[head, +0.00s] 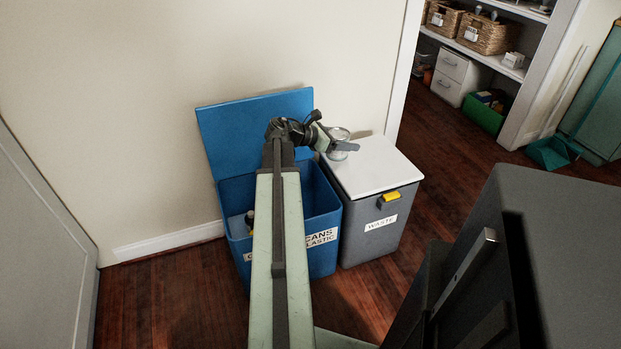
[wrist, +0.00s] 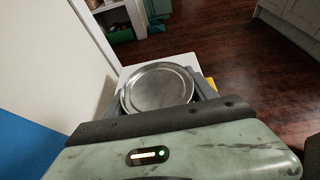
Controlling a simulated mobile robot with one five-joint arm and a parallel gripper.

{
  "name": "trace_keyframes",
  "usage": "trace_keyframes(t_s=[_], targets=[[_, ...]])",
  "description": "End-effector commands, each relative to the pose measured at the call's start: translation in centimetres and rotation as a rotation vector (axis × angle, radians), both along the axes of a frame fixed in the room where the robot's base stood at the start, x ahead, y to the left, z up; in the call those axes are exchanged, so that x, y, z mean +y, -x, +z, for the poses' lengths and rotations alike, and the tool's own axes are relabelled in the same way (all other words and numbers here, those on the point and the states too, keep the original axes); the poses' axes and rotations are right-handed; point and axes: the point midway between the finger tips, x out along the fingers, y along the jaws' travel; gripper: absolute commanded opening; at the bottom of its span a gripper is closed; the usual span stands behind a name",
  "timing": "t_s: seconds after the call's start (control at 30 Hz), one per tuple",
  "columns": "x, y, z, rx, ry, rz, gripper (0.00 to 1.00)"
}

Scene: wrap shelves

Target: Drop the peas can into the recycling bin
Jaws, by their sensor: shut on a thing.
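My gripper (head: 338,146) is shut on a metal can (head: 340,134), whose round silver top also shows in the wrist view (wrist: 158,87). The can's label is hidden, so I cannot read whether it is peas. The can appears over the back left part of the waste bin's white lid, right of the blue bin; its height above the lid is hard to tell. The blue recycling bin (head: 326,257) is labelled for cans and plastic. Its blue lid (head: 228,140) stands open against the wall. My arm covers the middle of its opening.
The grey waste bin (head: 367,235) with a closed white lid (head: 378,170) and yellow latch (head: 389,198) stands right beside the blue bin. A pale wall is close behind both. A doorway at right shows shelves with baskets (head: 485,34). Wooden floor is clear near the doorway.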

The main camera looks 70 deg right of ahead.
Motion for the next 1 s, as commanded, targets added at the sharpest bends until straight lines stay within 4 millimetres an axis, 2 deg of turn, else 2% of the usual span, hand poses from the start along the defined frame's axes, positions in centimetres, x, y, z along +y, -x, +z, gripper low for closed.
trace_keyframes(t_s=[0.03,0.1,0.2,0.3,0.4,0.63,1.0], targets=[[0.1,-2.8,-3.6,0.000,0.000,0.038,0.26],[0.3,-5.9,-5.4,0.000,0.000,0.080,0.26],[0.8,-9.1,-7.1,0.000,0.000,0.126,0.26],[1.1,-11.0,-7.8,0.000,0.000,0.152,0.26],[1.2,-11.6,-7.8,0.000,0.000,0.160,0.26],[1.2,-11.6,-8.4,0.000,0.000,0.160,0.26],[1.2,-11.5,-13.3,0.000,0.000,0.159,0.26]])
